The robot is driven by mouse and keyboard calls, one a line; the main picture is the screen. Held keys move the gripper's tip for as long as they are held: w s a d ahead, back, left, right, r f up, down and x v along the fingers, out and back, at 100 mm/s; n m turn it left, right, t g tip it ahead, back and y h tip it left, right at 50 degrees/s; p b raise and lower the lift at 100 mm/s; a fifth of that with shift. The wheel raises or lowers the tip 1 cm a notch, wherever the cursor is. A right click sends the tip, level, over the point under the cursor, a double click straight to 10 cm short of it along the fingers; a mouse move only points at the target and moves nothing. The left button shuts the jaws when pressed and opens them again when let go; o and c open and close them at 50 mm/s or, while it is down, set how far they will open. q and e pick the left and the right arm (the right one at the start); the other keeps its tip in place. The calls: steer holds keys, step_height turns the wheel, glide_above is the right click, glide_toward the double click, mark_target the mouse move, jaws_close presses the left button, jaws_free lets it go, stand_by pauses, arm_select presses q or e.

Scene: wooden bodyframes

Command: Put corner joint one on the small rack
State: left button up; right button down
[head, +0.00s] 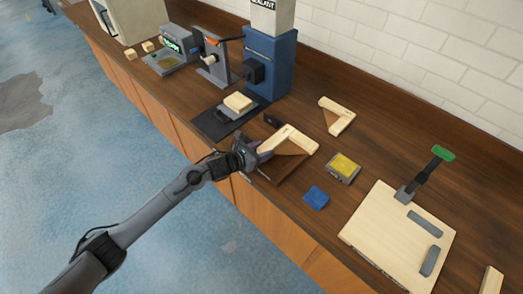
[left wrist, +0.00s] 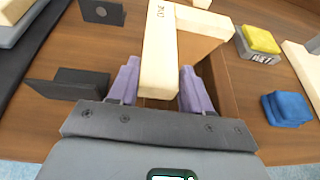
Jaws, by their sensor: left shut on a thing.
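Corner joint one (head: 288,138), a pale wooden L-shaped piece with a brown triangular web, is held by my left gripper (head: 256,150). In the left wrist view the joint (left wrist: 160,50) has lettering that seems to read "ONE" on its top. One leg lies between the purple fingers of my left gripper (left wrist: 157,85), which are shut on it. A dark brown board or tray (head: 286,176) shows under the joint; I cannot tell whether they touch. I cannot tell which thing is the small rack. My right gripper is not in view.
A second corner joint (head: 338,114) lies behind. A yellow sponge in a labelled holder (head: 343,167), a blue cloth (head: 316,198) and a pale board with a green-handled clamp (head: 385,235) are to the right. Dark upright plates (left wrist: 75,84) stand left of the joint. A blue machine (head: 270,62) stands behind.

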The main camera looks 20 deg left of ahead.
arm_select(q)
steer(key=shift+w, duration=0.1)
steer(key=shift+f, duration=0.2)
steer(key=o, duration=1.3)
